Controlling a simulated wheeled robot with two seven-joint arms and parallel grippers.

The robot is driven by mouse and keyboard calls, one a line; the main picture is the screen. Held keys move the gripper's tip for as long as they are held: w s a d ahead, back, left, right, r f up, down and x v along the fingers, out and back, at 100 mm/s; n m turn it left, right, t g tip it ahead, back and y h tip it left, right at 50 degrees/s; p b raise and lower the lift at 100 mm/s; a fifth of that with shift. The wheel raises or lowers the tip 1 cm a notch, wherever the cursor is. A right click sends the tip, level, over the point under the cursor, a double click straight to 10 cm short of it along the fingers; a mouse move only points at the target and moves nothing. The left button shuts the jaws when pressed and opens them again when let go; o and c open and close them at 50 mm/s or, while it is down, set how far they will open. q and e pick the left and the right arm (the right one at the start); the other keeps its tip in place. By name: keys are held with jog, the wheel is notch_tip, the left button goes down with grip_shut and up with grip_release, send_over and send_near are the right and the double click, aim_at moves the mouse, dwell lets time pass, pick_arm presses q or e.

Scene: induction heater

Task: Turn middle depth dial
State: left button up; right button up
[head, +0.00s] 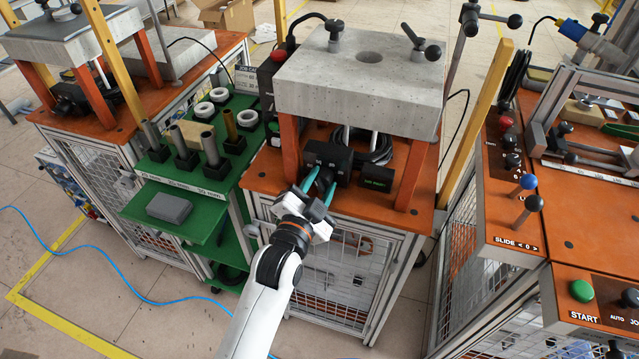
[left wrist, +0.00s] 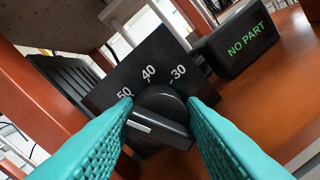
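The depth dial (left wrist: 160,118) is a black round knob with a raised bar and a white mark at the bar's left end in the left wrist view. It sits on a black panel (left wrist: 112,92) marked 50, 40 and 30. In the head view the panel belongs to the black box (head: 326,160) under the middle machine's grey block. My left gripper (left wrist: 162,104) has its teal fingers spread, one on each side of the dial; I cannot tell whether they touch it. It also shows in the head view (head: 319,186), hiding the dial. My right gripper is out of view.
A black display reading NO PART (left wrist: 240,42) stands right of the dial. Orange posts (head: 408,175) flank the box, and the grey block (head: 360,85) overhangs it. A green table (head: 205,183) with rings and cylinders stands left; a control panel with levers (head: 515,225) stands right.

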pick_arm(q)
jog(key=shift+c, duration=1.1)
jog(key=shift+r, duration=0.1)
jog(key=n+p, duration=0.2)
jog(key=n, duration=0.1)
jog(key=shift+r+p, duration=0.1)
jog(key=shift+p, duration=0.25)
jog(key=n+p, duration=0.1)
jog(key=n, duration=0.2)
jog(key=shift+n+p, duration=0.3)
jog(key=shift+a+n+p, duration=0.1)
jog(key=shift+n+p, duration=0.35)
jog(key=shift+n, duration=0.65)
jog(key=o, duration=0.7)
jog(key=shift+w+f, duration=0.1)
jog(key=shift+f, duration=0.1)
jog(key=shift+c, duration=0.2)
